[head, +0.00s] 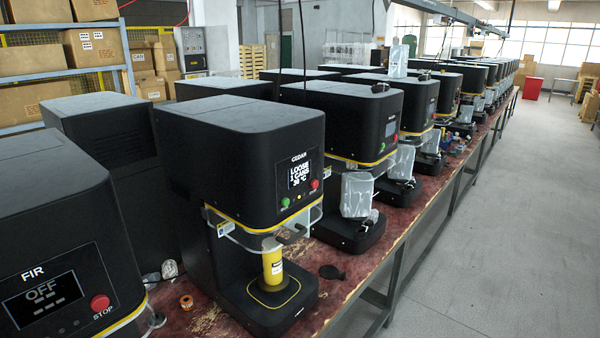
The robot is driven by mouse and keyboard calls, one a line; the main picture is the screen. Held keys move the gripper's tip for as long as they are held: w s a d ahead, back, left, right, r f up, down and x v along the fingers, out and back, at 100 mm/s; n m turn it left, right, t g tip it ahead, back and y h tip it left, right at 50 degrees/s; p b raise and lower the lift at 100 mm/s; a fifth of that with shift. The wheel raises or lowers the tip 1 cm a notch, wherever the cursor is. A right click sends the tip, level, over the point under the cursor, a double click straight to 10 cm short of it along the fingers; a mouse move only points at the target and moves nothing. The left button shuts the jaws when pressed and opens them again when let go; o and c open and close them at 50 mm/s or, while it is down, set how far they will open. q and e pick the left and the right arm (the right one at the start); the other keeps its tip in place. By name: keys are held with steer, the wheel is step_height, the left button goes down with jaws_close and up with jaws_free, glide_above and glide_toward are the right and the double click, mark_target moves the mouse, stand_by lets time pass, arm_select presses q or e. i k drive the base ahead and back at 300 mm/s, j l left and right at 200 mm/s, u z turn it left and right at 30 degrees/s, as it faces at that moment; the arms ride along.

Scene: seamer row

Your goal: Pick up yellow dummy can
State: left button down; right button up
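The yellow dummy can (272,265) stands upright on the base plate of the black machine labelled CEDAR (245,150). It has a dark label band, and its top sits close under the machine's head, near a clear guard. The CEDAR screen (299,175) reads "LOOSE 1 CANS" with a temperature line below. Neither of my grippers shows in the head view.
The machine labelled FIR (50,240), its screen reading OFF, stands at the near left. A small orange roll (186,303) and a black object (331,272) lie on the reddish bench. More machines recede to the right. The aisle floor (500,240) is clear.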

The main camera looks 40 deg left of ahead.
mark_target(272, 258)
steer(key=u, duration=1.3)
steer(key=l, duration=0.1)
